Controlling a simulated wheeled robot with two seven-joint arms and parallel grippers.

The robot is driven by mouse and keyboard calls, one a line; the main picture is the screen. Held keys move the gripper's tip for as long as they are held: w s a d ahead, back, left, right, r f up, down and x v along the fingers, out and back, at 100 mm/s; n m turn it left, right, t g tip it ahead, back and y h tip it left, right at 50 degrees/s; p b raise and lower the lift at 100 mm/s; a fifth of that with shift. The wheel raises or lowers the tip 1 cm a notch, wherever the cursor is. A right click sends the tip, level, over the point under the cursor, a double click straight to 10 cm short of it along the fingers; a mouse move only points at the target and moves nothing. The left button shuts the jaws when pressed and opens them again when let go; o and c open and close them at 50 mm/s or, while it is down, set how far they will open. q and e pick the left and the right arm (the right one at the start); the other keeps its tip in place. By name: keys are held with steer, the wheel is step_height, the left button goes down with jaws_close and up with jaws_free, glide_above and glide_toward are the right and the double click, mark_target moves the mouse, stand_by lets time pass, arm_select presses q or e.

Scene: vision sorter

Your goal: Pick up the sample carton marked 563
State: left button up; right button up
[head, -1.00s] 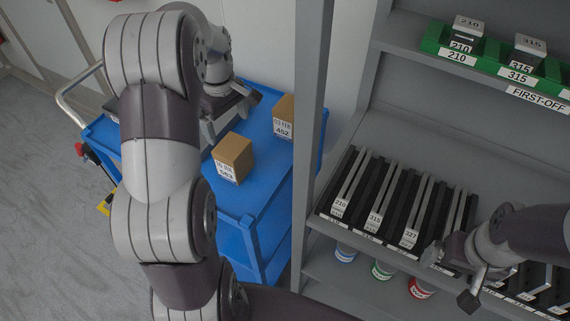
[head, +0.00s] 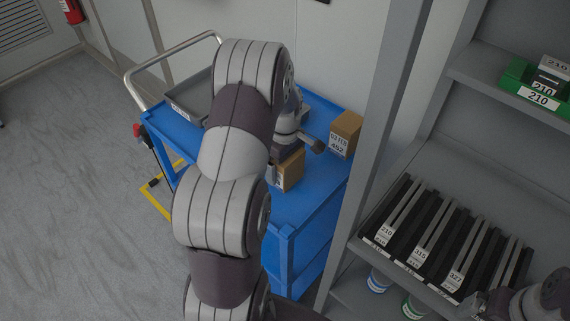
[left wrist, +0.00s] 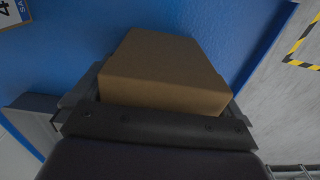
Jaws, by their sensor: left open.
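The brown sample carton (head: 291,171) stands on the blue cart top, and my left arm hides part of it and most of its label. In the left wrist view the carton (left wrist: 165,72) fills the middle, close up, with its label out of sight. My left gripper (head: 296,152) is open right over the carton. In the left wrist view its jaws (left wrist: 158,105) lie at either side of the carton; I cannot tell whether they touch it. My right gripper (head: 484,307) is partly in view at the lower right edge, its jaws not clear.
A second carton marked 452 (head: 346,134) stands on the blue cart (head: 310,205) to the right. A grey tray (head: 190,98) lies at the cart's left. A grey shelf post (head: 378,140) rises right of the cart. The rack holds slots marked 210, 315 and 327 (head: 455,280).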

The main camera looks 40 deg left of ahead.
arm_select(q)
steer(key=shift+s, duration=0.1)
steer(key=c, duration=1)
steer(key=shift+r, duration=0.2)
steer(key=shift+c, duration=0.4)
